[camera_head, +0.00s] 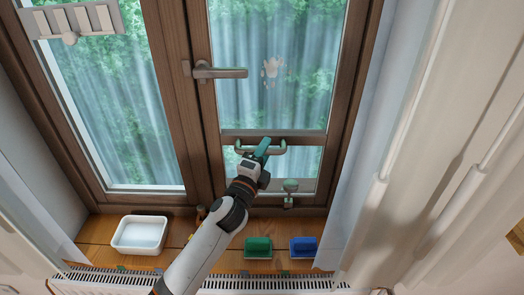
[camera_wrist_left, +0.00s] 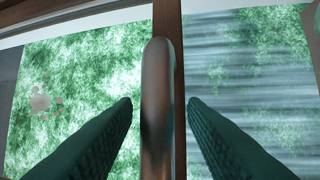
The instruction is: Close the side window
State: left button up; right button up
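The brown-framed window fills the head view, with a lever handle (camera_head: 215,72) lying level on the right part's left stile. Lower down, a wooden rail (camera_head: 235,138) crosses the right part, above a lower pane (camera_head: 303,160). A level bar handle (camera_head: 281,147) with curved ends sits at this rail. My left gripper (camera_head: 261,149) is at this bar. In the left wrist view, the gripper's green ribbed fingers (camera_wrist_left: 160,103) stand apart on either side of the bar (camera_wrist_left: 157,110), with gaps visible. A wooden strip shows behind it. My right gripper is out of view.
A small catch (camera_head: 290,190) sits at the lower pane's bottom edge. On the wooden sill are a white tray (camera_head: 118,246), a green block (camera_head: 258,245) and a blue block (camera_head: 303,245). A radiator (camera_head: 240,284) runs below. Pale curtains hang at both sides.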

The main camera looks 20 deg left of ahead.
pick_arm(q)
jog(key=b+v, duration=0.2)
jog(key=v, duration=1)
jog(key=shift+b, duration=0.4)
jog(key=shift+f, duration=0.1)
